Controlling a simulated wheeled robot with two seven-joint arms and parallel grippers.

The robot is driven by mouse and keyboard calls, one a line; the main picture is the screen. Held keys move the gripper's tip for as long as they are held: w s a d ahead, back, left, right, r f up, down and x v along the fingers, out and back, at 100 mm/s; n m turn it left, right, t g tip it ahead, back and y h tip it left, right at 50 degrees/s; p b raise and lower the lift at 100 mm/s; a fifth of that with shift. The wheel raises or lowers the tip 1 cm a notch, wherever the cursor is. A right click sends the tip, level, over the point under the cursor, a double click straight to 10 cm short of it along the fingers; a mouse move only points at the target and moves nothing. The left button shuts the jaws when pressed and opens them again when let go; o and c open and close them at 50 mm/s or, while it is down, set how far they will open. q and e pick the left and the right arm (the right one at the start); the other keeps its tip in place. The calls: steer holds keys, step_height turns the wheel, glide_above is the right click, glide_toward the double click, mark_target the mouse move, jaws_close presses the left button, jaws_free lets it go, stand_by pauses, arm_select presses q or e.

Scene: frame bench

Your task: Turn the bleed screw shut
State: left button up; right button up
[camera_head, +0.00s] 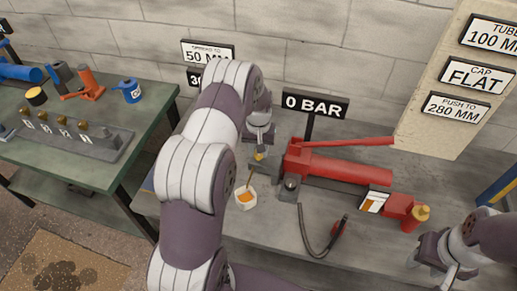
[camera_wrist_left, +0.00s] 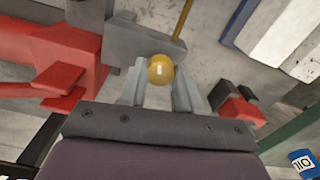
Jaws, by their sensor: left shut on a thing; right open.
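The bleed screw is a round brass head (camera_wrist_left: 161,69) with a pale slot mark, on a grey metal block (camera_wrist_left: 143,38). It also shows small and yellow in the head view (camera_head: 259,156), at the left end of the red pump (camera_head: 340,163). My left gripper (camera_head: 260,147) points down over it. In the left wrist view my left gripper (camera_wrist_left: 160,85) has one finger on each side of the brass head and is shut on it. My right gripper (camera_head: 449,271) is open and empty at the lower right, away from the pump.
A black sign reading 0 BAR (camera_head: 315,105) stands behind the pump. A white cup with amber liquid (camera_head: 246,196) stands near the left gripper. A black hose (camera_head: 308,233) lies in front. A green table (camera_head: 105,165) with tools and bottles is at left.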

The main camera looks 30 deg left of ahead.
arm_select(q)
steer(key=shift+m, duration=2.1)
steer(key=o, duration=1)
steer(key=shift+o, duration=0.2)
steer(key=shift+r, duration=0.1)
step_height(320, 180, up, 13)
steer(key=b, duration=0.1)
steer(key=shift+f, duration=0.2)
steer(key=shift+w, duration=0.1)
